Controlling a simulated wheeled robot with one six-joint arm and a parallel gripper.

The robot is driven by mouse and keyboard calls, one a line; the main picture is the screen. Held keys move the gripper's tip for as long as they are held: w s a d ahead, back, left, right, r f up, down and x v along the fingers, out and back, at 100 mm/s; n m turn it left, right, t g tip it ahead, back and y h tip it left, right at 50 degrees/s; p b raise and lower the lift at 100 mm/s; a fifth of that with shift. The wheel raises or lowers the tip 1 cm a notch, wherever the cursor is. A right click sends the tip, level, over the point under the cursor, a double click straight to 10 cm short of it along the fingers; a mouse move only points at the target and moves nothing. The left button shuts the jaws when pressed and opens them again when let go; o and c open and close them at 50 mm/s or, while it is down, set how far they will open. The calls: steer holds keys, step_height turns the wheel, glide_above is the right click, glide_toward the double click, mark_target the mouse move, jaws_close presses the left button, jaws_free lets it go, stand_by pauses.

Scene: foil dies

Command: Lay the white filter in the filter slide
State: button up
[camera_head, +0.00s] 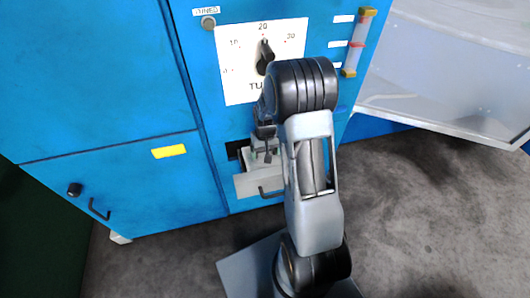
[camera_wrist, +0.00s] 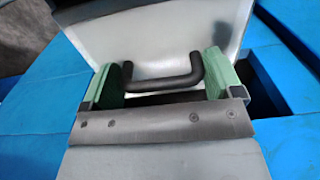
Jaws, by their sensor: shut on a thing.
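My gripper (camera_wrist: 163,72) has two pale green finger pads. In the wrist view they close on the two ends of a black U-shaped handle (camera_wrist: 164,84). The handle stands on a pale panel (camera_wrist: 150,35), which looks like the front of the filter slide. In the head view my gripper (camera_head: 263,155) is low at the blue cabinet, over a pale part beside a dark opening; my arm hides much of it. I cannot make out the white filter in either view.
The blue cabinet (camera_head: 130,190) has a dial plate (camera_head: 240,75) above my gripper. A pale panel with a dark handle (camera_head: 270,193) shows just below my gripper. Grey floor (camera_head: 430,200) is free at the right.

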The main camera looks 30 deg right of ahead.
steer(key=shift+f, duration=0.15)
steer(key=shift+f+b, duration=0.4)
steer(key=shift+f, duration=0.15)
steer(key=o, duration=0.8)
steer(key=shift+o, duration=0.2)
step_height(320, 180, up, 8)
steer(key=shift+r+p, duration=0.15)
steer(key=shift+p, duration=0.7)
steer(key=s+a+r+n+t, duration=0.1)
steer(key=s+a+r, duration=0.3)
steer(key=s+r, duration=0.2)
steer(key=s+a+r+n+t, duration=0.1)
steer(key=s+a+r, duration=0.4)
steer(key=s, duration=0.5)
steer(key=shift+a+r+t, duration=0.25)
steer(key=shift+r+t, duration=0.25)
steer(key=shift+r, duration=0.45)
